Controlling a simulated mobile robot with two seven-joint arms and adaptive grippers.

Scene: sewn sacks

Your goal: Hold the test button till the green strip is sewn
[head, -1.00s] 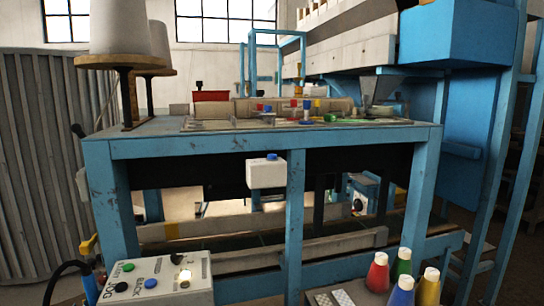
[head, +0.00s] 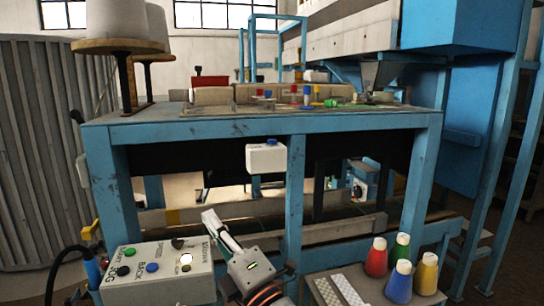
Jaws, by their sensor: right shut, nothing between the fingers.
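A white box (head: 266,158) with a blue button (head: 271,142) on top hangs at the front edge of the blue machine table, left of the middle leg; whether this is the test button I cannot tell. My right gripper (head: 210,219) reaches up from the bottom, shut and empty. In the picture its tips are below and left of the white box, apart from it, just right of the grey control box (head: 160,285). A small green piece (head: 331,103) is on the table top; I cannot make out a green strip or any stitching. My left gripper is not in view.
The control box has green (head: 130,252) and blue (head: 152,267) buttons, a knob and a lit lamp. Red, green, blue and yellow cones (head: 427,274) stand on a low stand at right. The blue table frame (head: 300,215) has a leg behind my gripper.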

